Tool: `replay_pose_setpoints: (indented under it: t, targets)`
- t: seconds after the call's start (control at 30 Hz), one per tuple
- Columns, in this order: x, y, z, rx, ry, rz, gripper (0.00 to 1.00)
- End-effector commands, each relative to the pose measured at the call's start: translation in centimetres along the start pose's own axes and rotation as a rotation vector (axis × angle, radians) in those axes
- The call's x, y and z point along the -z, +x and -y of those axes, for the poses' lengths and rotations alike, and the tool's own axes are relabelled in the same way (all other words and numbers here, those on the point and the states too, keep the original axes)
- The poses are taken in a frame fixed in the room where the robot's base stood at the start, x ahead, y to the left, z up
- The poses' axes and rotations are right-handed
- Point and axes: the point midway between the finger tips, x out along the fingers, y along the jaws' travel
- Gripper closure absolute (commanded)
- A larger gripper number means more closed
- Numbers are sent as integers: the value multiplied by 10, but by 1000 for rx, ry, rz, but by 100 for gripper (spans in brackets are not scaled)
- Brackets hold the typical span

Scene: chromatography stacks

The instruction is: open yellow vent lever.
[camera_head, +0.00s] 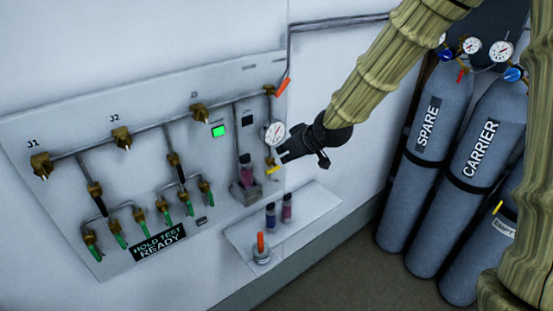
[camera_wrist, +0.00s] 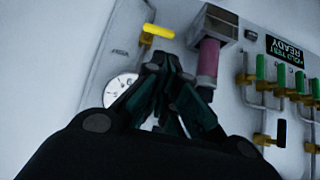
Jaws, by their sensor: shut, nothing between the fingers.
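The yellow vent lever (camera_head: 274,170) is a short bar on a brass fitting below the round gauge (camera_head: 275,134), at the right end of the wall panel. In the wrist view the yellow lever (camera_wrist: 157,31) lies roughly crosswise on its brass stem, just beyond my fingertips. My gripper (camera_head: 284,153) is shut and empty. Its tips (camera_wrist: 164,62) are close to the lever, and I see a small gap between them in the wrist view. Whether the tips are level with the lever in depth is hard to tell.
A pink-filled vial (camera_head: 247,172) sits in a holder left of the lever. A shelf (camera_head: 315,210) below bears two vials and an orange-handled item (camera_head: 261,245). An orange lever (camera_head: 283,87) is above the gauge. Grey cylinders (camera_head: 420,160) stand at right.

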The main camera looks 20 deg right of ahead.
Motion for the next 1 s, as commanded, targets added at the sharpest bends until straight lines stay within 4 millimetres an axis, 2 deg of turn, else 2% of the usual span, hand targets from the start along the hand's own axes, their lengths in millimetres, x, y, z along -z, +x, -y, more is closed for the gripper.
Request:
replay_pose_setpoints:
  t: [0.17, 1.0]
  targets:
    - [0, 10, 0, 0, 0, 1, 100]
    - [0, 87, 0, -1, 0, 1, 100]
